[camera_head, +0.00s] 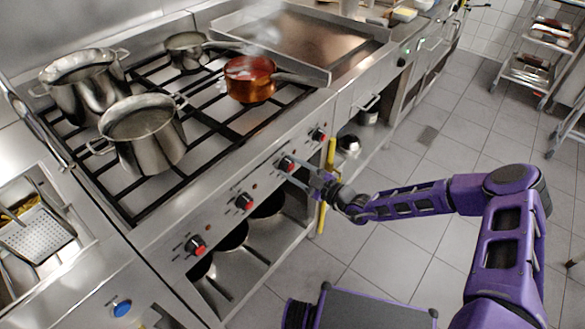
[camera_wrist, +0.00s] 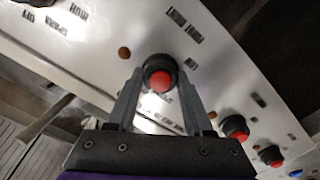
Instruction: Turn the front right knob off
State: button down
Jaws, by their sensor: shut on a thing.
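My gripper (camera_head: 302,172) reaches from the right to the stove's front control panel. Its fingers are shut on a black knob with a red face (camera_head: 287,163), the third from the left in the row. In the wrist view this knob (camera_wrist: 160,76) sits between the two grey fingertips (camera_wrist: 160,88), one on each side. The other knobs on the panel are the rightmost one (camera_head: 318,135), one to the left (camera_head: 245,201) and the leftmost one (camera_head: 195,245).
A copper pan (camera_head: 250,86) and a large steel pot (camera_head: 145,132) stand on the front of the hob, with more pots behind. A yellow vertical bar (camera_head: 326,180) is close beside my gripper. The tiled floor (camera_head: 390,240) to the right is mostly free.

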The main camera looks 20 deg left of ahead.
dwell(0.4)
jog(key=shift+c, duration=1.4)
grip_release()
jog(key=shift+d, duration=0.1)
jog(key=v, duration=1.7)
jog(key=shift+s+d+f, duration=0.1)
jog(key=shift+s, duration=0.1)
